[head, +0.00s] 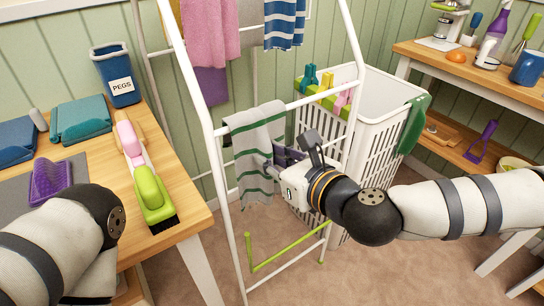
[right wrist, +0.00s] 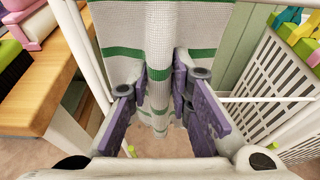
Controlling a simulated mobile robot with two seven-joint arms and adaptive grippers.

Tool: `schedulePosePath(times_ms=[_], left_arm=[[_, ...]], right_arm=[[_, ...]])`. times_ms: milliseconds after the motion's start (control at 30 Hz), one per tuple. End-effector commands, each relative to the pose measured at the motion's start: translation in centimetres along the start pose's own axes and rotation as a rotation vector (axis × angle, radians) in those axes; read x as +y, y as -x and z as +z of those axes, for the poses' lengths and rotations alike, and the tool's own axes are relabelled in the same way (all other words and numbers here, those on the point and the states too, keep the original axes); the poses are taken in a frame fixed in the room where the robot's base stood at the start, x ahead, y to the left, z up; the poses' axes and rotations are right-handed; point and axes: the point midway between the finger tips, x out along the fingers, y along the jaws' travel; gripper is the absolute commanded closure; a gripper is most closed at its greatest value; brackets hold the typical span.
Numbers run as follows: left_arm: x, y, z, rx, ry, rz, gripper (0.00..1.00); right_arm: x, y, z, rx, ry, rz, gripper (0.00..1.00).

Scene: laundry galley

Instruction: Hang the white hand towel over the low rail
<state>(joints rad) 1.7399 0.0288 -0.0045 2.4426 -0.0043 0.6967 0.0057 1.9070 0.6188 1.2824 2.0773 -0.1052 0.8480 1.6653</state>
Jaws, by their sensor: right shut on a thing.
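The white hand towel (head: 258,135) with green stripes lies over the low rail (head: 312,101) of the white drying rack, near the rail's left end, and hangs down in front. In the right wrist view, the towel (right wrist: 150,25) fills the top middle and narrows into folds between the finger pads. My right gripper (head: 275,160) is shut on the towel below the rail, with purple pads (right wrist: 160,95) on both sides of the cloth. The towel's far side is mostly hidden. My left arm shows at lower left, but its gripper is out of view.
A white laundry basket (head: 380,115) stands close behind and right of the rack. Pink cloth (head: 210,30) and a blue striped cloth (head: 284,24) hang higher up. The left table (head: 185,195) holds a brush (head: 152,195) and a peg bucket (head: 115,75).

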Motion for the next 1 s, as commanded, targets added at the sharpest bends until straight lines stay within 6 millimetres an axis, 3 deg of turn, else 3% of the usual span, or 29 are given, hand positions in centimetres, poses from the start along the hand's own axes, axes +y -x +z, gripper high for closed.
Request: schedulePosePath(times_ms=[833,867,900,933,1000], left_arm=[[0.0,-0.67,0.1,-0.012,0.0,0.0,0.6],[0.0,-0.63,0.09,-0.011,0.0,0.0,0.6],[0.0,-0.62,0.09,-0.011,0.0,0.0,0.6],[0.0,-0.62,0.09,-0.011,0.0,0.0,0.6],[0.0,-0.61,0.09,-0.011,0.0,0.0,0.6]], right_arm=[[0.0,-0.26,-0.88,0.0,0.0,0.0,1.0],[0.0,-0.24,-0.83,0.0,0.0,0.0,0.74],[-0.01,-0.24,-0.81,0.0,0.0,0.0,0.65],[0.0,-0.24,-0.8,0.0,0.0,0.0,0.58],[0.0,-0.24,-0.8,0.0,0.0,0.0,0.57]])
